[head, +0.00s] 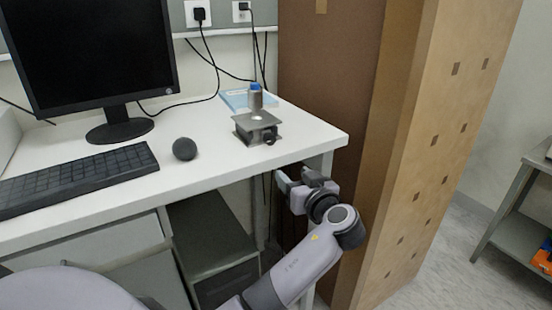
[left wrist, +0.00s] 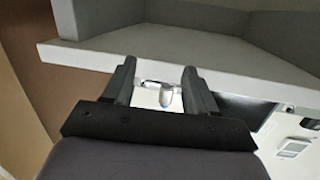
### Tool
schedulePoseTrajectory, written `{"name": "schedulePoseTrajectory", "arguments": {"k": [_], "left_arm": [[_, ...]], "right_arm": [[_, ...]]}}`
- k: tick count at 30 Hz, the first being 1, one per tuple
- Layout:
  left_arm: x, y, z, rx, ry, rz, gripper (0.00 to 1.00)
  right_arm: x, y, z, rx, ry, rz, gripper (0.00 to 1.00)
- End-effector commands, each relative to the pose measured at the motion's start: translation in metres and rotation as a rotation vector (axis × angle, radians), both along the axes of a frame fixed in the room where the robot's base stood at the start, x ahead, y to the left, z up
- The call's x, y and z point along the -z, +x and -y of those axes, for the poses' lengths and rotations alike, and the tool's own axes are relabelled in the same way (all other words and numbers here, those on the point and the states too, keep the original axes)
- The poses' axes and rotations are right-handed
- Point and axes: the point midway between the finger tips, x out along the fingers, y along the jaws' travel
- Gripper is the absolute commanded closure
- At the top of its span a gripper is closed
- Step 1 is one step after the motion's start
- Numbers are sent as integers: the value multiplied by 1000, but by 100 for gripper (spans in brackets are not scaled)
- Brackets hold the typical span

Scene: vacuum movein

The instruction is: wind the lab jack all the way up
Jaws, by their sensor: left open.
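The lab jack (head: 257,129) stands low on the white desk near its right end, with a dark round knob (head: 269,138) at its front right. My right gripper is not in view.
The white desk (head: 215,165) has its front edge close to my left gripper. A dark ball (head: 184,149), keyboard (head: 80,177) and monitor (head: 90,50) stand to the left. A blue booklet (head: 236,98) lies behind the jack. A tall brown cabinet (head: 400,130) stands close on the right.

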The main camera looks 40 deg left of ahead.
Motion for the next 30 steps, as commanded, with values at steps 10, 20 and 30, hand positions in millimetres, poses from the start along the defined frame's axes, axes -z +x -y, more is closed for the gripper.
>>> {"name": "schedulePoseTrajectory", "arguments": {"k": [10,20,30], "left_arm": [[-56,-2,-12,-182,31,224,43],[-56,17,-57,-180,31,221,43],[-54,23,-71,-177,29,221,43]], "right_arm": [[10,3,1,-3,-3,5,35],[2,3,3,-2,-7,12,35],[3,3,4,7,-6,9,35]]}}
